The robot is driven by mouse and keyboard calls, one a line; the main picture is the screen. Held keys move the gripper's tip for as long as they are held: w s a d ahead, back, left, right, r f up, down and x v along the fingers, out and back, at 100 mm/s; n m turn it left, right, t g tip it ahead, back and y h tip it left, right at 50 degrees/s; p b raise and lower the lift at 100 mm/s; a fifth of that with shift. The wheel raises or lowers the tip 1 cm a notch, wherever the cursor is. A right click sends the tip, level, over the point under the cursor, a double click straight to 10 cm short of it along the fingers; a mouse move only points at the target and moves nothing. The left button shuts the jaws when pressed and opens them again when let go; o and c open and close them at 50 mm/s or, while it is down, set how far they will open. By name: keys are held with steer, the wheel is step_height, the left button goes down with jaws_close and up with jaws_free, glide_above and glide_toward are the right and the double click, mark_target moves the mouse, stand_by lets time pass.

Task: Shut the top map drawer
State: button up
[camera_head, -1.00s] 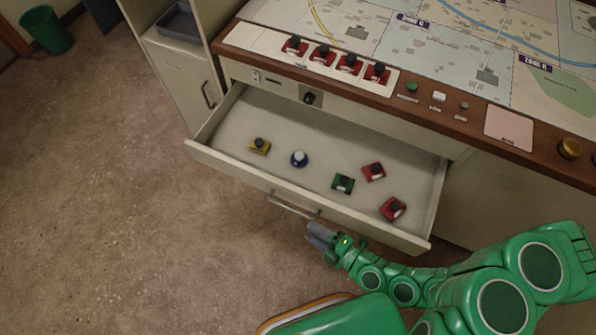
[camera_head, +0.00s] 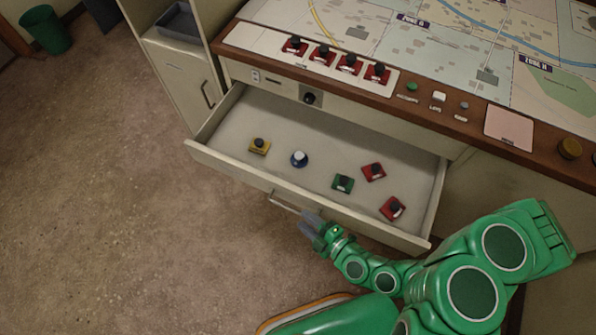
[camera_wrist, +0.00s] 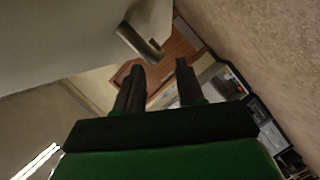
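The map drawer (camera_head: 215,155) under the console top is pulled well out, its inside showing. Its bar handle (camera_head: 284,204) is on the front face.
The console top (camera_head: 455,65) with its map and wooden edge overhangs the drawer. A cabinet (camera_head: 185,80) with a grey tray (camera_head: 178,22) stands to the left. A green bin (camera_head: 46,30) is far left. The floor (camera_head: 110,210) before the drawer is clear.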

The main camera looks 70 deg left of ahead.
steer(key=shift+x, duration=2.15)
steer(key=shift+w, duration=0.1)
jaws_close()
